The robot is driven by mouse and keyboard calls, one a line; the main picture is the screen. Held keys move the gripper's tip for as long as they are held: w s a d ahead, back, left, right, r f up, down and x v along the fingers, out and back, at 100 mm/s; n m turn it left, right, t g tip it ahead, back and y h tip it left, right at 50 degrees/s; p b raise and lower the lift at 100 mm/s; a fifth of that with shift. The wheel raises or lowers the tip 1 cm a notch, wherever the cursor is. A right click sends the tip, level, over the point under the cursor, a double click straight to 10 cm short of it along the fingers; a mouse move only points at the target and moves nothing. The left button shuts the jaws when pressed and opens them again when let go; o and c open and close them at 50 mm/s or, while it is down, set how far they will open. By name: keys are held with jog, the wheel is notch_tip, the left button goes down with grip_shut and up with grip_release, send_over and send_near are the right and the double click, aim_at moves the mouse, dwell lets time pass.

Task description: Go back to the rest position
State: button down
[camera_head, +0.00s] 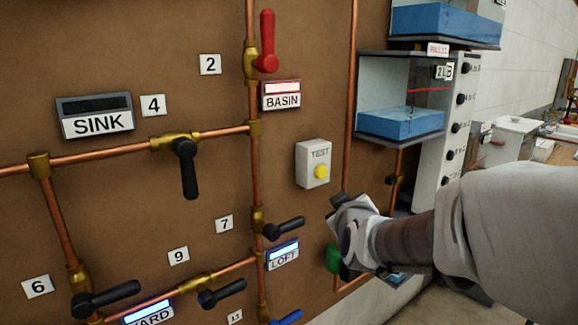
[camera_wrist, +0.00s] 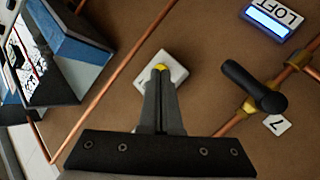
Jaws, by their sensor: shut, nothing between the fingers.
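My gripper (camera_wrist: 161,100) shows in the wrist view with its two dark fingers together and nothing between them. Its tips overlap the white TEST box (camera_wrist: 178,72) with a yellow button (camera_wrist: 161,67); I cannot tell whether they touch it. In the head view my gripper (camera_head: 345,262) is at the lower right of the board, mostly hidden by my wrist, below the TEST box (camera_head: 313,164) and its yellow button (camera_head: 321,172).
Copper pipes (camera_head: 255,175) with black-handled valves (camera_head: 187,165) and a red-handled valve (camera_head: 266,45) stand out from the brown board. A green knob (camera_head: 333,257) is partly behind my gripper. Blue-filled tanks (camera_head: 400,122) are at the right. LOFT (camera_head: 283,255) is lit blue, BASIN (camera_head: 281,95) red.

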jog(key=s+d+f+m+g, duration=0.1)
jog(key=s+f+m+g, duration=0.15)
jog(key=s, duration=0.65)
jog(key=s+f+m+g, duration=0.2)
jog(key=s+g, duration=0.2)
jog(key=s, duration=0.6)
jog(key=s+d+f+m+g, duration=0.1)
jog(key=s+f+m+g, duration=0.15)
jog(key=s, duration=0.65)
notch_tip(320, 180, up, 14)
jog(key=g+p, duration=0.1)
jog(key=p, duration=1.2)
jog(key=shift+s+f+y, duration=0.2)
jog(key=shift+s+y, duration=0.1)
